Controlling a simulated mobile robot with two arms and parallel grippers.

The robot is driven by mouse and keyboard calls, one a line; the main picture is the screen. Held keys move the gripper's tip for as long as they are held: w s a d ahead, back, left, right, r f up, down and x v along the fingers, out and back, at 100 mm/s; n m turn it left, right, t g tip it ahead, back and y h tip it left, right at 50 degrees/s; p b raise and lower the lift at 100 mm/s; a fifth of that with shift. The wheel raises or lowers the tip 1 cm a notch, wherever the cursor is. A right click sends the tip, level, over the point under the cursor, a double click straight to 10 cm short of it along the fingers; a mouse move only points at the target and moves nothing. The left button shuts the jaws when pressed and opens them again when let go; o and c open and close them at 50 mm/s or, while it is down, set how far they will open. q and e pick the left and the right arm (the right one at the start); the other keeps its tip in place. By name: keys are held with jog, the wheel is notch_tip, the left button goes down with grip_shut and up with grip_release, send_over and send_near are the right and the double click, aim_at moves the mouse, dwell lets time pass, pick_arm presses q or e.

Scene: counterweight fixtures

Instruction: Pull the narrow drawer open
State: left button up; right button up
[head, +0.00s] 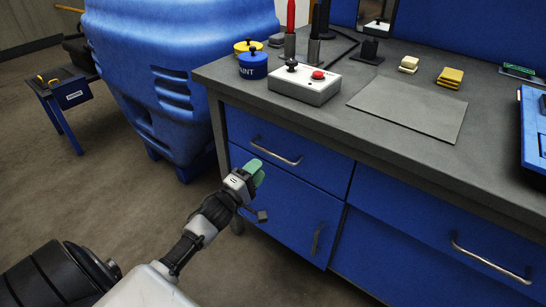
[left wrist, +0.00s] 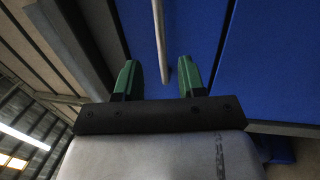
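The narrow drawer (head: 290,140) is the blue upper-left drawer under the grey worktop, and it looks shut. Its slim metal bar handle (head: 277,153) runs across its front. My left gripper (head: 255,172) has green fingertips and is just below and left of the handle in the head view. In the left wrist view the gripper (left wrist: 157,78) is open, its two fingers apart. A metal handle bar (left wrist: 160,38) shows beyond and between the fingertips against a blue front; I see no contact. My right gripper is not in view.
Below the drawer is a blue door with an upright handle (head: 316,238). A wider drawer handle (head: 490,262) is at right. The worktop (head: 350,70) holds a control box (head: 304,85), a blue tin (head: 253,65) and other items. A large blue container (head: 180,60) stands at left.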

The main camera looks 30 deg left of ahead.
aim_at(273, 154)
pick_arm(q)
jog(key=shift+b+x, duration=0.55)
jog(key=shift+x, duration=3.45)
jog(key=shift+f, duration=0.15)
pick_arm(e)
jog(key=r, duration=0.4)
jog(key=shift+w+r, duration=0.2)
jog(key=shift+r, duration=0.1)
pick_arm(q)
grip_shut()
